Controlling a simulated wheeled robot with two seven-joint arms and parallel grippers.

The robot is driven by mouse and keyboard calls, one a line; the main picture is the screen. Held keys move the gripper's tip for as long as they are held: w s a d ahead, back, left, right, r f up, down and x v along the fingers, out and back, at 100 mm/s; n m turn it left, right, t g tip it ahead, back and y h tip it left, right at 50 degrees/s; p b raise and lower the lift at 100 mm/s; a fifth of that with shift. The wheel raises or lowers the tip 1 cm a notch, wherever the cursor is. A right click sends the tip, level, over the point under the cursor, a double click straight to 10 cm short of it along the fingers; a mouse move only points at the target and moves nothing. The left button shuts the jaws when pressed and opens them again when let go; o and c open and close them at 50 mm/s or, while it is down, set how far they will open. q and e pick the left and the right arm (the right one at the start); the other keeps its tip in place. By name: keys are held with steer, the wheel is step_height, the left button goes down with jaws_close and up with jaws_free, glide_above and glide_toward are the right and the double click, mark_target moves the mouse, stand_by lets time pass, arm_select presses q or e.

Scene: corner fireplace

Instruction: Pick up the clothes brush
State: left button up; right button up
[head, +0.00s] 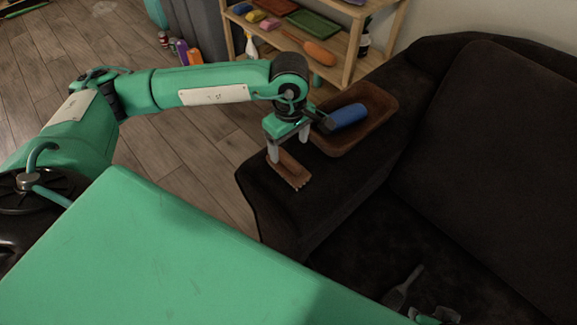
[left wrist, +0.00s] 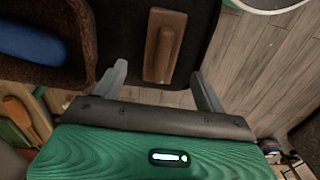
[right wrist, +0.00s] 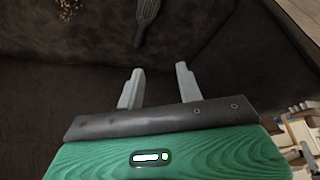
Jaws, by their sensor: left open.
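A brown wooden brush (head: 292,171) with a pale bristled edge lies on the dark sofa armrest (head: 262,195); it looks like the clothes brush. In the left wrist view the brush (left wrist: 162,45) shows its wooden back with a raised grip. My left gripper (head: 288,147) is open and empty, pointing down just above the brush. In the left wrist view its fingers (left wrist: 160,82) stand apart to either side of the brush's near end, not closed on it. My right gripper (right wrist: 159,74) is open and empty over the sofa seat.
A brown tray (head: 378,97) holding a blue rolled item (head: 348,116) stands on the armrest behind the brush. A dark grey long-handled tool (head: 402,290) lies on the sofa seat. A wooden shelf (head: 350,70) with several items stands behind.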

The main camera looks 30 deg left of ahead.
mark_target(288, 157)
arm_select(q)
step_height(288, 157, down, 4)
steer(key=shift+r, duration=0.2)
step_height(288, 157, down, 4)
steer(key=shift+s+f, duration=0.1)
steer(key=shift+s, duration=0.05)
steer(key=shift+f, duration=0.4)
steer(key=c, duration=1.1)
arm_select(e)
steer(key=shift+w+a+f+t+y, duration=0.2)
steer(key=shift+w+a+t+y, duration=0.1)
steer(key=shift+w+a+t, duration=0.35)
arm_select(q)
steer(key=shift+r, duration=0.1)
arm_select(e)
steer(key=shift+s, duration=0.1)
